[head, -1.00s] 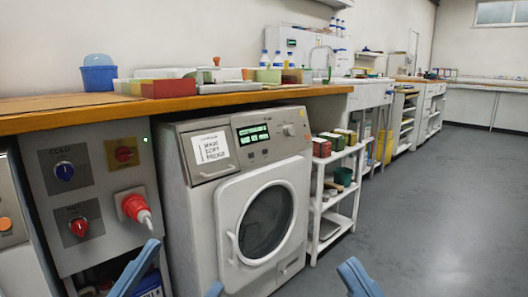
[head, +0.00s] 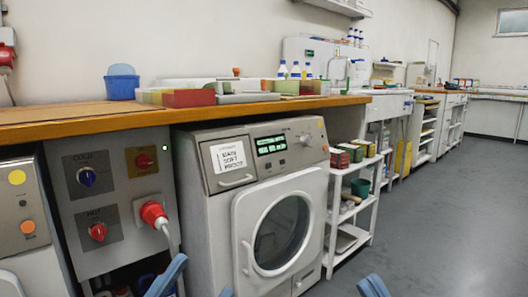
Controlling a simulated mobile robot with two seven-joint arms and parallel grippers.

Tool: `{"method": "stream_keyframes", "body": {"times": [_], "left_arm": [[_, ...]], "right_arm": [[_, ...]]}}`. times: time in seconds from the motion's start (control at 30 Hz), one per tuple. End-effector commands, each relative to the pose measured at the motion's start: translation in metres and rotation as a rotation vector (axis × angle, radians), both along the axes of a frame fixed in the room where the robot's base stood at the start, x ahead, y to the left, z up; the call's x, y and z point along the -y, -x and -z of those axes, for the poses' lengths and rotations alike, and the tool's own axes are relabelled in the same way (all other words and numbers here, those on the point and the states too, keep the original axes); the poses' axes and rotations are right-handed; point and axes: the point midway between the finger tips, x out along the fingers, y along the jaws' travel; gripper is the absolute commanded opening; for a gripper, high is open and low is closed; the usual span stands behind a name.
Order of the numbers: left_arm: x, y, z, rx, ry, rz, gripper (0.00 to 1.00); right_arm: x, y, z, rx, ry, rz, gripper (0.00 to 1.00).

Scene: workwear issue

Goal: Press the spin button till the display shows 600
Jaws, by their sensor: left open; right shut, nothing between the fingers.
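A white front-loading washing machine (head: 222,225) stands under the wooden counter, its round door (head: 281,233) closed. Its control panel has a lit green display (head: 271,144) with lines of text too small to read. A knob (head: 305,140) sits right of the display. Small buttons lie around the display, but I cannot tell which is the spin button. My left gripper (head: 201,277) is low in front of the machine, open and empty, its two blue fingers apart. My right gripper (head: 374,286) is at the bottom edge, right of the machine, mostly cut off, shut and empty.
Left of the machine is a grey panel (head: 117,213) with blue and red knobs and a red plug (head: 152,213). A white shelf cart (head: 345,226) with boxes stands close on the right. Trays and a blue tub (head: 121,86) sit on the counter (head: 60,127). The floor at right is clear.

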Motion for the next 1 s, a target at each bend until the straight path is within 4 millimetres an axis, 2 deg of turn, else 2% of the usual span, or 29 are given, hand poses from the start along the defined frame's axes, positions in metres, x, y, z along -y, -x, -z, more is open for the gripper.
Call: {"method": "stream_keyframes", "body": {"times": [0.07,0.53,1.0], "left_arm": [[0.0000,0.0000,0.0003,0.000,0.000,0.000,0.38],[0.0000,-0.0001,0.0005,-0.001,0.000,0.000,0.00],[-0.0001,-0.0002,0.0006,-0.002,0.000,0.000,0.00]], "right_arm": [[0.0000,0.0000,0.0002,0.000,0.000,0.000,0.00],[-0.0001,0.0001,0.0003,0.000,-0.001,-0.001,0.00],[0.0000,0.0000,0.0003,-0.001,0.000,0.000,0.00]]}}
